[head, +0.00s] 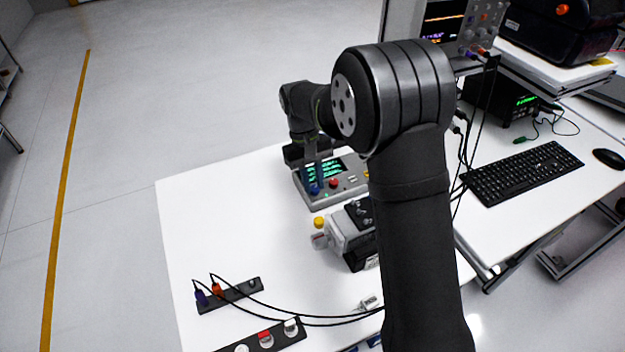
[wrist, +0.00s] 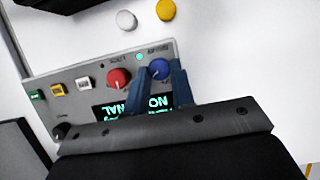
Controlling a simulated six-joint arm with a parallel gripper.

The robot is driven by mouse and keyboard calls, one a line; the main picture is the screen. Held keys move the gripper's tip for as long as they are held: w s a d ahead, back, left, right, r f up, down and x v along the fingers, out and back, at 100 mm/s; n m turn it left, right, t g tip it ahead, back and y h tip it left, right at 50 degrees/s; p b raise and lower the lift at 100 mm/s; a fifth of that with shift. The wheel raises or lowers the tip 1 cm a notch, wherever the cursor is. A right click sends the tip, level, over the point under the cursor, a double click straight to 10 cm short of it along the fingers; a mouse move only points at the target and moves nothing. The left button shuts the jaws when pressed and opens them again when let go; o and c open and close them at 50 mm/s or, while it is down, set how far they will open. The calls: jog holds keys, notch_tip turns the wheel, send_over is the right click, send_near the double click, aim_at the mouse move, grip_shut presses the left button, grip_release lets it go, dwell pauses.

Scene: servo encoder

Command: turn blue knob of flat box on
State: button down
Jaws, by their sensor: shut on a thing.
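The flat box (wrist: 60,81) is a grey panel box with a dark screen showing green text. It stands on the white table, and in the head view the box (head: 348,193) is partly behind my arm. The blue knob (wrist: 160,68) sits on the panel beside a red knob (wrist: 119,78). In the head view the blue knob (head: 314,190) shows at the box's near left corner. My gripper (wrist: 161,74) is shut on the blue knob, with one blue finger on each side of it. A small green light (wrist: 140,57) glows near the knob. The fingers hide part of the screen.
A grey motor unit with a yellow cap (head: 318,222) lies close in front of the box. Dark connector strips (head: 230,296) with cables lie near the table's front. A keyboard (head: 522,172) is on the right-hand table. The table's left part is clear.

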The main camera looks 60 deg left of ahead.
jog(key=shift+m, duration=0.5)
jog(key=c, duration=1.2)
grip_release()
jog(key=shift+c, duration=0.2)
jog(key=shift+r, duration=0.1)
jog(key=v, duration=1.7)
jog(key=shift+w, duration=0.25)
jog(key=x, duration=1.7)
jog(key=shift+s, duration=0.2)
